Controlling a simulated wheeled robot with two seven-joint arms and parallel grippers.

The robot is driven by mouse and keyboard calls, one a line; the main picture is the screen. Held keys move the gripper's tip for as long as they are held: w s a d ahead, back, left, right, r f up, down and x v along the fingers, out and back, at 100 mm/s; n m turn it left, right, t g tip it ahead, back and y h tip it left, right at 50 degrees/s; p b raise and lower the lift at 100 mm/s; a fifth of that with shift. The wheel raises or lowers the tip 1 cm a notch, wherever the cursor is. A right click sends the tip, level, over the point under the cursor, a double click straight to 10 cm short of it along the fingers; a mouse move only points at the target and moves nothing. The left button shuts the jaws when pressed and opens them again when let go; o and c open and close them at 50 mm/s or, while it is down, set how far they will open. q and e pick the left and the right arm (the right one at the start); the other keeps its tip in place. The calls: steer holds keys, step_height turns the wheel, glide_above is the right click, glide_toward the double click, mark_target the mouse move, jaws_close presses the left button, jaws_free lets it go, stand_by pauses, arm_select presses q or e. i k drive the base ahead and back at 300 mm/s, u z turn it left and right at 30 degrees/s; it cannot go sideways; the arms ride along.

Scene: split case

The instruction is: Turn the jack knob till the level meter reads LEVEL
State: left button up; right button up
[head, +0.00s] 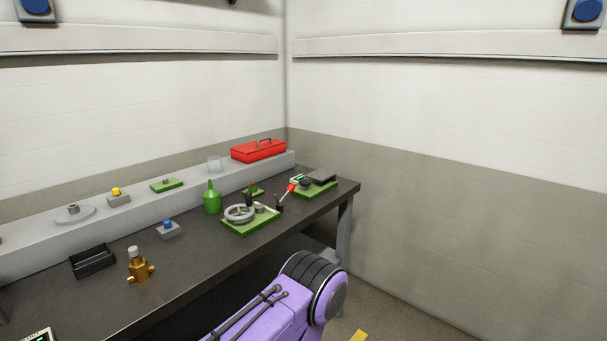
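A green base plate (318,188) lies near the right end of the dark workbench. A dark round knob (305,183) sits on it, with a dark flat block (321,176) behind. A small pale box with a green face (297,179) stands at its left edge. I cannot tell for sure which part is the jack knob or the level meter, and no reading is legible. Neither of my grippers is in view. A purple link of my own body fills the lower middle, in front of the bench.
Left of that plate, another green plate (262,224) carries a grey handwheel (239,213). A red-tipped lever (291,188) stands between them. A green bottle (212,198), brass valve (138,266) and black tray (92,262) stand on the bench (200,272).

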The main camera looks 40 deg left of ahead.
mark_target(305, 183)
steer(key=u, duration=0.7)
steer(key=i, duration=0.9)
steer(key=u, duration=0.85)
